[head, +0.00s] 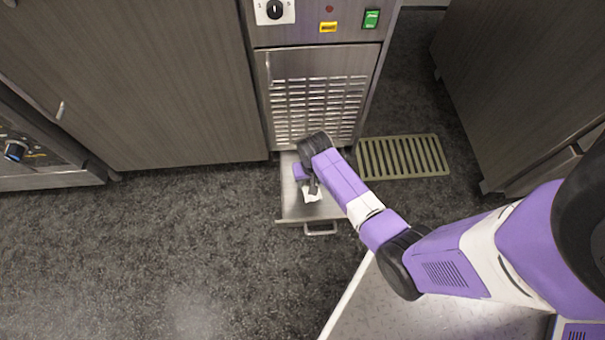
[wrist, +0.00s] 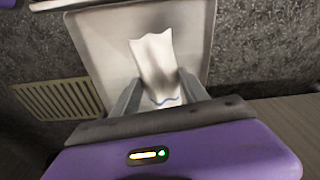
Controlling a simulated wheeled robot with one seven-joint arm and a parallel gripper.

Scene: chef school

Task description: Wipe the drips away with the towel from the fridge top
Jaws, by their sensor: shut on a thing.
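A white towel (wrist: 153,62) with a blue stripe near its lower edge is between my gripper's fingers in the wrist view. My gripper (wrist: 158,98) is shut on it. Below it is the metal surface of an open, pulled-out drawer (wrist: 98,45). In the head view the towel (head: 311,194) shows as a small white patch under my gripper (head: 309,187), over the drawer (head: 295,211). No drips can be made out on the drawer metal. I cannot tell whether the towel touches the drawer.
The drawer sits at the base of a steel appliance with a vented panel (head: 318,108), and its handle (head: 320,230) faces outward. A floor grate (head: 402,157) lies to the right. Cabinets stand on both sides. The dark floor (head: 180,240) at left is clear.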

